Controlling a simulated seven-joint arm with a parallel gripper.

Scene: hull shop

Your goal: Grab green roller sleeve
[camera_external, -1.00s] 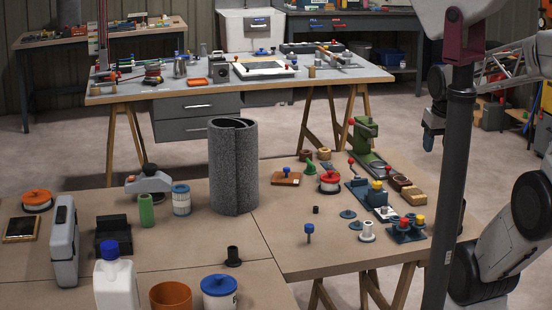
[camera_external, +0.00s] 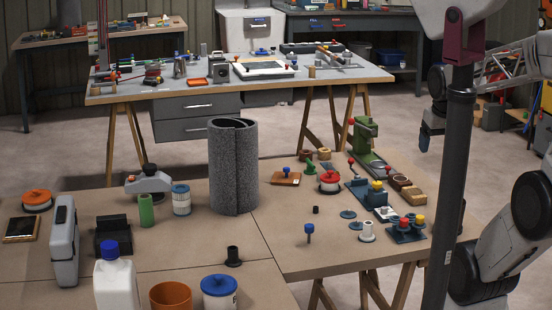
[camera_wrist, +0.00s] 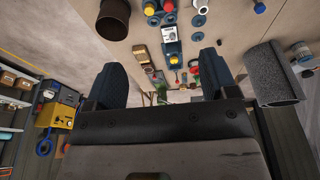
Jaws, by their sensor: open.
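The green roller sleeve (camera_external: 146,209) is a short upright cylinder on the left part of the brown workbench in the external view. It stands between a dark block and a white canister with a blue top (camera_external: 181,199). I cannot make it out in the wrist view. My gripper (camera_external: 427,138) hangs at the right of the external view, beyond the bench's right side and far from the sleeve. In the wrist view my gripper (camera_wrist: 163,62) has its two dark blue fingers wide apart with nothing between them.
A tall grey foam roll (camera_external: 233,168) stands right of the sleeve. A grey tool case (camera_external: 64,240), a white bottle with blue cap (camera_external: 115,282) and an orange pot (camera_external: 170,298) are nearby. Small parts and a green press (camera_external: 364,145) crowd the bench's right side.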

